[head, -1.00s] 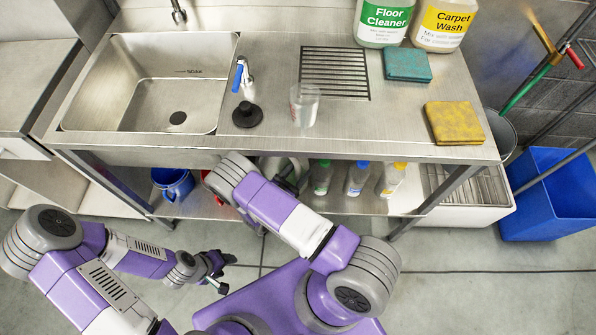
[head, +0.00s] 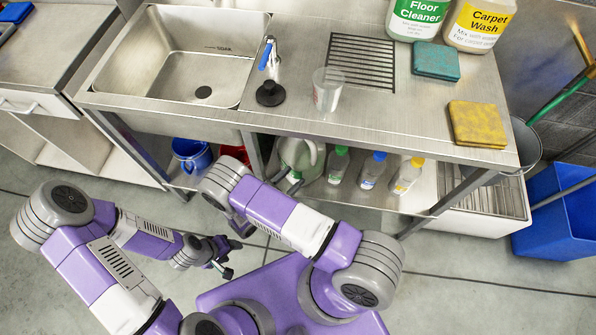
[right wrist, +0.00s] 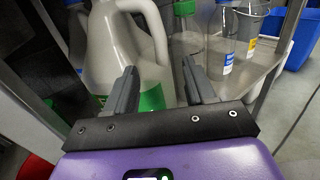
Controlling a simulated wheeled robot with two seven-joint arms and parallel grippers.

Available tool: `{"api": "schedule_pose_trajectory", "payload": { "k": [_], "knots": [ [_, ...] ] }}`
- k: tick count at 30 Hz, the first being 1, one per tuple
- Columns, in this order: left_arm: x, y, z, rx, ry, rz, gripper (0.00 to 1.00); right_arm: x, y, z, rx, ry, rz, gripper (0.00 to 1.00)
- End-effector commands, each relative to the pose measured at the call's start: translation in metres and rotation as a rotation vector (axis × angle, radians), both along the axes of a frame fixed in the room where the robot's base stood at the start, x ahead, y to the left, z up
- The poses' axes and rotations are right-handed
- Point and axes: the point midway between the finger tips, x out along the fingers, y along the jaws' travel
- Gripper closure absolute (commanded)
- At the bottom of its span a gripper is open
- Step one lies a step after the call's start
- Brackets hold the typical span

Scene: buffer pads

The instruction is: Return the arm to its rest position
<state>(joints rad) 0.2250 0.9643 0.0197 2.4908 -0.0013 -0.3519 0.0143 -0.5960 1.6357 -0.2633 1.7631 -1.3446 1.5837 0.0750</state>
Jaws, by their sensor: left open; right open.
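My right arm reaches across the middle of the head view toward the lower shelf. Its gripper is mostly hidden behind the wrist there; in the right wrist view my right gripper (right wrist: 159,68) is open and empty, its two dark fingers pointing at a pale jug (right wrist: 148,48) with a green label. The jug also shows in the head view (head: 303,154) on the lower shelf. I cannot tell whether the fingers touch it. My left gripper (head: 224,258) is open and empty, low over the floor in front of the bench.
The steel bench (head: 215,118) has a sink (head: 180,70), a clear cup (head: 327,90), a green sponge (head: 436,61) and a yellow sponge (head: 478,124). Its lower shelf holds a blue bucket (head: 191,156) and small bottles (head: 373,170). A blue bin (head: 550,215) stands right. Floor in front is clear.

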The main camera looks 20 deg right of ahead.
Motion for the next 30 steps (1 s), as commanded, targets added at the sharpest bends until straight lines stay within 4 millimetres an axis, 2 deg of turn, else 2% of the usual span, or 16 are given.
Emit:
{"api": "schedule_pose_trajectory", "payload": {
  "k": [6,23,26,29,30],
  "knots": [
    [0.0,0.0,0.0,0.0,0.0,0.0,0.46,-0.003,0.006,0.0,0.0,0.0,-0.007,0.46],
    [0.0,0.0,0.001,0.0,0.0,0.0,0.46,-0.006,0.002,-0.001,0.016,0.012,-0.029,0.46],
    [0.0,0.0,0.007,0.0,0.0,0.0,0.46,-0.026,-0.012,-0.008,0.098,0.06,-0.135,0.46],
    [0.0,0.0,0.017,0.0,0.0,0.0,0.46,-0.068,-0.028,-0.022,0.269,0.138,-0.34,0.46],
    [0.0,0.0,0.021,0.0,0.0,0.0,0.46,-0.09,-0.031,-0.027,0.357,0.165,-0.445,0.46]
  ]
}}
